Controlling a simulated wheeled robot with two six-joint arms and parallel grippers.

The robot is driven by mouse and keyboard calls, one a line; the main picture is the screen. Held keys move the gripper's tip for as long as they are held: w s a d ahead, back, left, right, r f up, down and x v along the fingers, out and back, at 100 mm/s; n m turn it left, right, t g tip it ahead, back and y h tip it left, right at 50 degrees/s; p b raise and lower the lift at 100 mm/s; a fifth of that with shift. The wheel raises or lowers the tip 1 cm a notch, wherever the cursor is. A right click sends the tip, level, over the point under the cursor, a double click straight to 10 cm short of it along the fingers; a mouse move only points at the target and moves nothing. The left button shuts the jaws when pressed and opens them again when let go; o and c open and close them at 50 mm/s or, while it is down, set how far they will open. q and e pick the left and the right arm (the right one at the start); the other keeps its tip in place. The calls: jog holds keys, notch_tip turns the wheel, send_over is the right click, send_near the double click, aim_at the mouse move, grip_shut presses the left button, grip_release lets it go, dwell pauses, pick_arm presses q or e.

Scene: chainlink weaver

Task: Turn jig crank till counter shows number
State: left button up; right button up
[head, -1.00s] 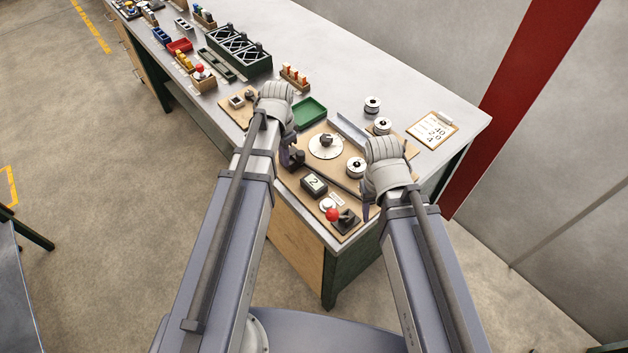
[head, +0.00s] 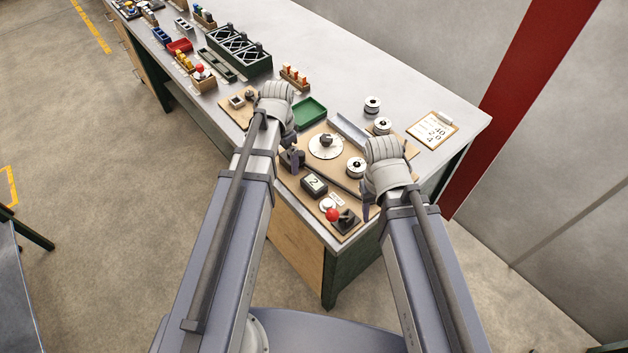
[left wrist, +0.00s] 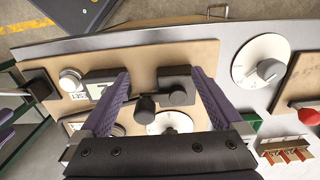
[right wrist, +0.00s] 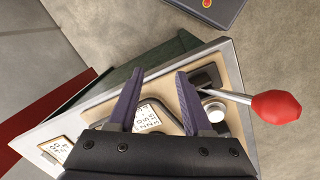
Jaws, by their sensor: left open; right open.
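The brown jig board (head: 318,222) lies at the near end of the bench. Its small dark counter (head: 314,185) reads 2; in the left wrist view the counter (left wrist: 105,90) is partly behind a finger. The crank, with a dark round knob (left wrist: 146,106) beside a dark block (left wrist: 176,84), lies between the spread fingers of my left gripper (left wrist: 163,88). No contact with the fingers is visible. In the head view my left gripper (head: 291,152) largely covers it. My right gripper (head: 367,206) is open and empty at the board's right edge; its fingers also show in the right wrist view (right wrist: 158,85).
A red-knobbed lever (head: 333,214) and a white button (head: 327,203) stand at the board's near corner. A white dial (head: 326,146), spools (head: 372,104), a green tray (head: 310,111) and a clipboard (head: 433,130) lie beyond.

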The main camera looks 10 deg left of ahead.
dwell(0.3)
pick_arm(q)
notch_tip(320, 180, up, 7)
jog(key=p, duration=0.7)
dwell(0.3)
